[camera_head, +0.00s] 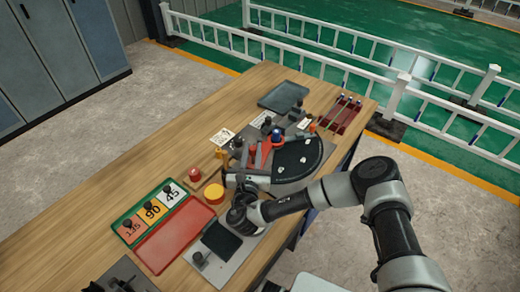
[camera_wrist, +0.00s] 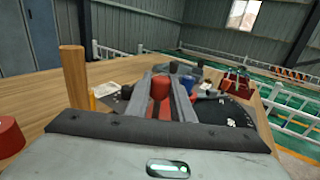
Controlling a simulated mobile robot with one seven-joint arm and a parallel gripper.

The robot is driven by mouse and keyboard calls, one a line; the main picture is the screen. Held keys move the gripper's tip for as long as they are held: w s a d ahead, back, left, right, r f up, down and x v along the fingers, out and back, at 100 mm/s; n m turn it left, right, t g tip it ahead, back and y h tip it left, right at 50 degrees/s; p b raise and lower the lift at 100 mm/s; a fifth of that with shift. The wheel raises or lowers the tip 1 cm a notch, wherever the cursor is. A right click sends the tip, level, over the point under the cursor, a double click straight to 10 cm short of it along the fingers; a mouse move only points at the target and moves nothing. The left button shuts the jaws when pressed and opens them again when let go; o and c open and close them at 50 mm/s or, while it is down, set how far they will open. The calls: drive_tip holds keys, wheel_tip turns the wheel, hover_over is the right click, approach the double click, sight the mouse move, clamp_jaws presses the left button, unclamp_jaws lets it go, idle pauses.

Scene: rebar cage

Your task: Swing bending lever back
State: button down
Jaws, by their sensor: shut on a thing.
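The bender stands on a grey plate on the wooden bench, with a black half-round bed (camera_head: 300,158) and a blue-topped post (camera_head: 277,136). The bending lever (camera_head: 266,152) shows red beside the bed, and its red part also shows in the wrist view (camera_wrist: 160,88). My gripper (camera_head: 236,180) is at the near side of the bender, low over the bench, shut on the bending lever.
A yellow round piece (camera_head: 213,193) and a red button (camera_head: 194,175) stand close left of my gripper. Nearer are a red tray (camera_head: 174,235) and a green-edged tray (camera_head: 130,213) with number cards. A grey tray (camera_head: 283,96) and a red rack (camera_head: 341,115) are at the far end.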

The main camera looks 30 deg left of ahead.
drive_tip(key=shift+a+h, duration=0.3)
drive_tip(key=c, duration=1.5)
unclamp_jaws()
drive_tip(key=shift+c, duration=0.2)
